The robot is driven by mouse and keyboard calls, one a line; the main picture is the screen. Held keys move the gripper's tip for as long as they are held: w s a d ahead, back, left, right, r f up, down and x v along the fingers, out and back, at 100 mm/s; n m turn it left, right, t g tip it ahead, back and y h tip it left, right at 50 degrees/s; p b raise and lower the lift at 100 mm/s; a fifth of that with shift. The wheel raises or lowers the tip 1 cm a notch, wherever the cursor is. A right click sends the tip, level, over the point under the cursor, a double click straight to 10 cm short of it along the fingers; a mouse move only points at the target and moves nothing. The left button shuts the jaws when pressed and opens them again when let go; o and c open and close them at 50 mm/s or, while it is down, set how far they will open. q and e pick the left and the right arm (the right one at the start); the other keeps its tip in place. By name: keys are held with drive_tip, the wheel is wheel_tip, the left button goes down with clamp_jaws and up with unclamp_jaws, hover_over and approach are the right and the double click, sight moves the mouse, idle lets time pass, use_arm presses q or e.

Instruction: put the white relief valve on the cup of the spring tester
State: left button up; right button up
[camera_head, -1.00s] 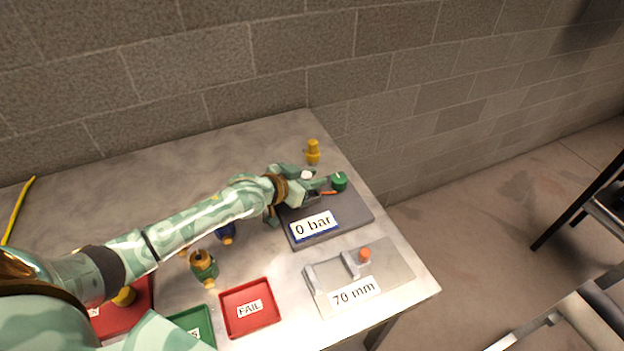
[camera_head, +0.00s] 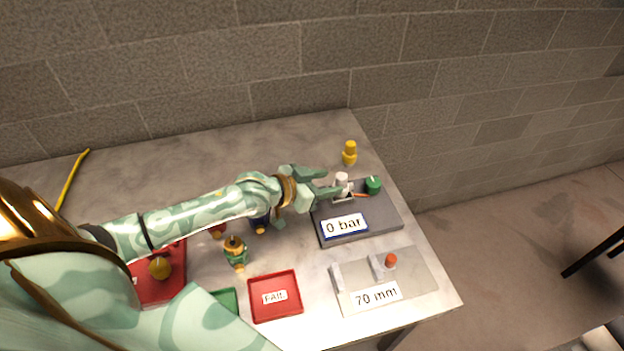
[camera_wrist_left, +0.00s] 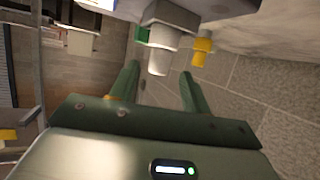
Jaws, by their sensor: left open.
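The white relief valve (camera_head: 342,179) stands upright at the back of the grey spring tester (camera_head: 385,221), which shows "0 bar". It appears to sit on the tester's cup, which is mostly hidden under it. My left gripper (camera_head: 327,181) is open, just left of the valve, with its fingers pointing at it. In the left wrist view the white valve (camera_wrist_left: 162,58) shows between and beyond the open fingers (camera_wrist_left: 160,72), apparently touching neither. My right gripper is not in view.
A green knob (camera_head: 374,184) is on the tester beside the valve. A yellow valve (camera_head: 349,153) stands behind it. The "70 mm" gauge (camera_head: 415,275) and red FAIL tray (camera_head: 275,313) are in front.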

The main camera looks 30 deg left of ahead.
use_arm(q)
drive_tip(key=v, duration=0.4)
drive_tip(key=shift+s+a+r+p, duration=0.1)
drive_tip(key=shift+s+r+p, duration=0.05)
drive_tip(key=shift+s+p, duration=0.2)
